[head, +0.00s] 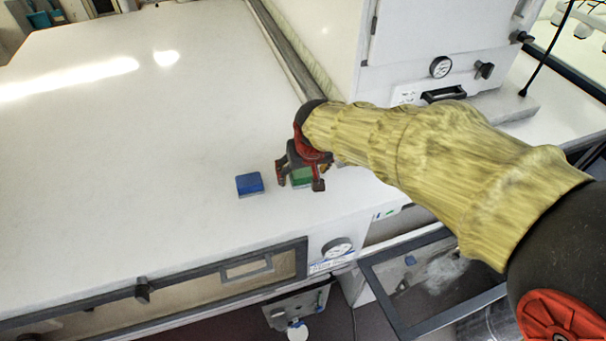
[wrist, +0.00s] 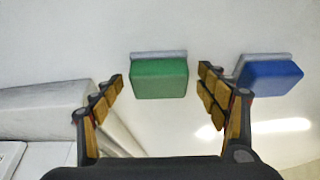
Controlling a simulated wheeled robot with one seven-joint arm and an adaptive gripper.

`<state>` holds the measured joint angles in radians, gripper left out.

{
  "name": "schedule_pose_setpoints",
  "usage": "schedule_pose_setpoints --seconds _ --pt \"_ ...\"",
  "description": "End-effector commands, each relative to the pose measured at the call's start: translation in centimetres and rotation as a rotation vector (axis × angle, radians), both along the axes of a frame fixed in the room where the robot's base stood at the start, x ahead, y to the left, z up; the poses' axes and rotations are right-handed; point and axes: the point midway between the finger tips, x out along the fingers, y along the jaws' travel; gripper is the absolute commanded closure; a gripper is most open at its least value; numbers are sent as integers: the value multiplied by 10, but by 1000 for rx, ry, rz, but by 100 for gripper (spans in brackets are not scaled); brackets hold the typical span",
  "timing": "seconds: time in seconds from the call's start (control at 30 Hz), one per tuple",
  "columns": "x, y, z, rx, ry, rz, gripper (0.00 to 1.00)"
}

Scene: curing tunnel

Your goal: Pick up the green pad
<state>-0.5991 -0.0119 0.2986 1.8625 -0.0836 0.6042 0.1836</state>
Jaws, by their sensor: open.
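The green pad (wrist: 159,79) lies on the white surface, between and just beyond the open fingers of my gripper (wrist: 160,88) in the wrist view. It has a green body and a grey layer along one side. In the head view the green pad (head: 301,177) is partly hidden behind my gripper (head: 299,185), whose fingers are spread over it. I see no clear contact between the fingers and the pad.
A blue pad (head: 249,184) lies close by on the left in the head view; in the wrist view the blue pad (wrist: 272,75) is just past the right finger. A white cabinet with a gauge (head: 441,67) stands behind. The white top (head: 130,150) is clear to the left.

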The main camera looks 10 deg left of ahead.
Motion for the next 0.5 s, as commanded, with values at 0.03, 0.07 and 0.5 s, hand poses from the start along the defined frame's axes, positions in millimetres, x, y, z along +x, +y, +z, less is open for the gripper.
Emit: schedule_pose_setpoints --seconds 0.03,0.07,0.5 --pt "0 0 0 0 -1 0 26" --pt "0 0 0 0 -1 0 26" --pt "0 0 0 0 0 0 47"
